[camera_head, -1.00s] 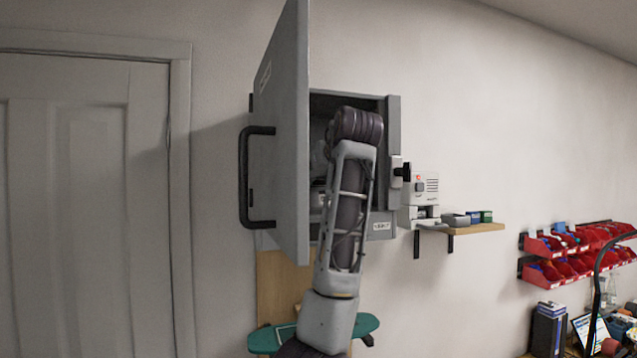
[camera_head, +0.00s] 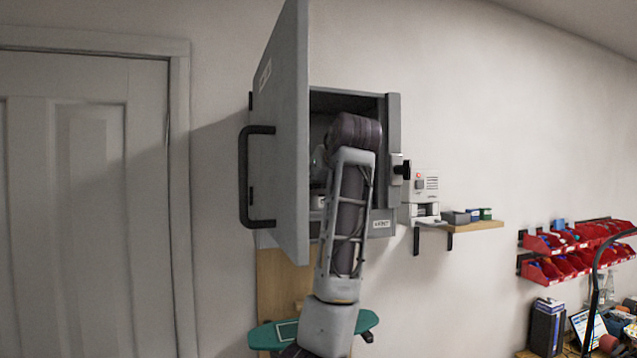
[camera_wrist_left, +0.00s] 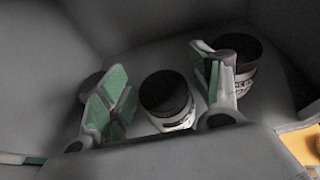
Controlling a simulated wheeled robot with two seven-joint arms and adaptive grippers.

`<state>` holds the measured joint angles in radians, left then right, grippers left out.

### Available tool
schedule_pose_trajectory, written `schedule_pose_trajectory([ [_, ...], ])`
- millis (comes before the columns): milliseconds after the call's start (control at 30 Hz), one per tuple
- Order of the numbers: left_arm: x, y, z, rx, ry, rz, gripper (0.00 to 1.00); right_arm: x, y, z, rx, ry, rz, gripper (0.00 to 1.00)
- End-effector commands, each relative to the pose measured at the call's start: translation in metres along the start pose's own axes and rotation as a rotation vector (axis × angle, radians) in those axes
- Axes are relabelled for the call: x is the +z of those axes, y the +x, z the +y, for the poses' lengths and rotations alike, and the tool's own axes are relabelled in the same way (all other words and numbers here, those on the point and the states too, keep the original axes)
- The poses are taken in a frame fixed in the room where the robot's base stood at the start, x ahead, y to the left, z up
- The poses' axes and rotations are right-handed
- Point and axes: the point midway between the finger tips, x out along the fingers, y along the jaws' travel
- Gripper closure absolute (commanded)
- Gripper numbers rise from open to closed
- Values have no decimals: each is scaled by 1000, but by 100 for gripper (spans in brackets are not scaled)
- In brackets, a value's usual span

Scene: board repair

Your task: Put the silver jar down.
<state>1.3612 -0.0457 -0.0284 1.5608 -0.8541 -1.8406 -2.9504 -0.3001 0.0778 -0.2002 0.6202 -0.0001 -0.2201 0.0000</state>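A silver jar (camera_wrist_left: 178,122) with a black lid is between the two green-padded fingers of my left gripper (camera_wrist_left: 163,94) in the left wrist view. The fingers are spread, with narrow gaps to the jar, so the gripper is open around it. The jar looks upright; its lower part is hidden by the gripper. A second dark-lidded jar (camera_wrist_left: 246,80) with lettering stands behind the right-hand finger. In the head view my left arm reaches into the open grey wall cabinet (camera_head: 393,140), where the gripper is mostly hidden. My right gripper is not in view.
The cabinet door (camera_head: 283,140) stands open on the left, with a black handle (camera_head: 245,180). A wall shelf (camera_head: 480,226) with small boxes is to the right. Red bins (camera_head: 560,270) hang farther right. Grey walls enclose the gripper closely.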

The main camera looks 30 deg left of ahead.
Motion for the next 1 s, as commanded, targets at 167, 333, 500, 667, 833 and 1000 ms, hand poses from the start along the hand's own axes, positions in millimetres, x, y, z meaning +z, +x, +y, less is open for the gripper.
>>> schedule_pose_trajectory([
  [167,0,0,0,0,0,0,36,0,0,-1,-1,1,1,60],
  [333,2,-1,0,0,0,0,36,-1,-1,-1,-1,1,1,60],
  [500,2,-11,0,-1,0,-1,36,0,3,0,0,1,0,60],
  [667,1,-30,0,-1,-1,-2,36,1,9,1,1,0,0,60],
  [833,1,-54,0,-1,-1,-2,36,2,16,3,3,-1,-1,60],
  [1000,1,-78,0,-2,-1,-2,36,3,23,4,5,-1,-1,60],
])
